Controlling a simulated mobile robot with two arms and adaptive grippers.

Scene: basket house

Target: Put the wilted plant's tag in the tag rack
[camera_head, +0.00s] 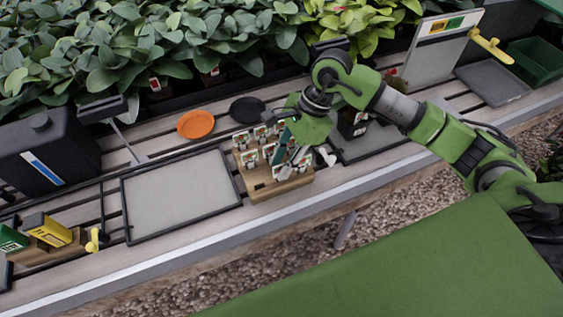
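A wooden tag rack (297,187) stands on the slatted bench near the middle. Several white plant tags (250,157) with small red and green marks stand upright in it. My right gripper (306,160) is over the right part of the rack, pointing down. Its pale fingertips are close to the tags, and a teal strip shows beside them. Whether the fingers hold a tag is too small to tell. A dark pot (353,122) stands just right of the gripper, partly behind my arm. I cannot make out which plant is wilted. My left gripper is out of view.
A grey tray (180,194) lies left of the rack. An orange saucer (196,124) and a black saucer (247,109) lie behind it. Dense leafy plants (150,45) line the back.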

